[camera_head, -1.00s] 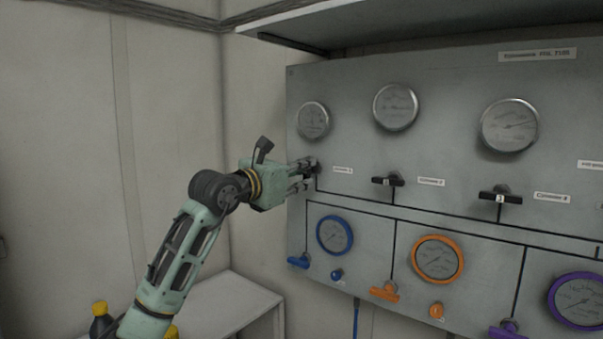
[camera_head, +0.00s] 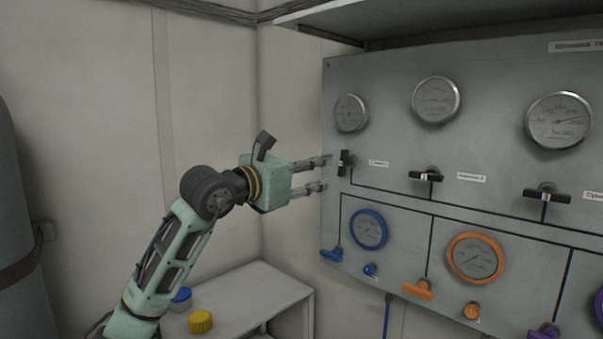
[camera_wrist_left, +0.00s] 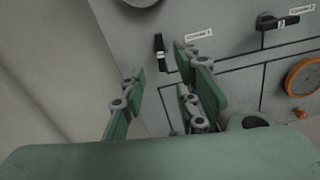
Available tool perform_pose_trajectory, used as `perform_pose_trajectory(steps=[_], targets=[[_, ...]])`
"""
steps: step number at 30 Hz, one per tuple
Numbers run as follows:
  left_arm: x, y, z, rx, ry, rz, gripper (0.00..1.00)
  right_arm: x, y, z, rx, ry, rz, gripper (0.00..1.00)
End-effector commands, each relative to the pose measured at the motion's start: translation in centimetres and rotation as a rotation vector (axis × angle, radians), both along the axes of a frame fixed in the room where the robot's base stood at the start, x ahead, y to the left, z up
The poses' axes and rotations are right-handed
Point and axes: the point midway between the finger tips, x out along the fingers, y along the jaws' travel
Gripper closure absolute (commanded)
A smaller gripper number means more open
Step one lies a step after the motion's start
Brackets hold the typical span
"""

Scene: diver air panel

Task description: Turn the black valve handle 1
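Black valve handle 1 (camera_head: 345,163) is at the left end of the panel's row of black handles, below the leftmost silver gauge. Its bar stands about vertical, unlike the level bars of its neighbours. It also shows in the left wrist view (camera_wrist_left: 160,50), just beyond the fingers. My left gripper (camera_head: 325,174) is open, its fingers spread and pointing at the panel's left edge. It is apart from the handle, a little to its left, with nothing between the fingers. My right gripper is in neither view.
Black handle 2 (camera_head: 426,176) and a third black handle (camera_head: 543,194) stick out to the right. Blue (camera_head: 331,255) and orange (camera_head: 419,290) valves sit lower on the grey panel (camera_head: 395,150). A white table (camera_head: 255,295) stands below my left arm.

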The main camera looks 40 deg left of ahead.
Motion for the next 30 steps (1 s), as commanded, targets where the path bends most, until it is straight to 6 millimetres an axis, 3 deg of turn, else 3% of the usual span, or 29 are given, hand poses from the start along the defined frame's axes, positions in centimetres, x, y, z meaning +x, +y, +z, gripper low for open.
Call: perform_pose_trajectory(steps=[3,9,30], targets=[[-1.8,0.1,-0.2,0.000,0.003,0.000,0.72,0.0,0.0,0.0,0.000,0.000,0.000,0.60],[-3.4,0.2,-0.1,0.001,0.002,-0.001,0.72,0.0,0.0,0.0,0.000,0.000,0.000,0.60],[-3.6,0.2,0.0,0.000,0.000,-0.001,0.72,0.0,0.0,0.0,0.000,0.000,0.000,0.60]])
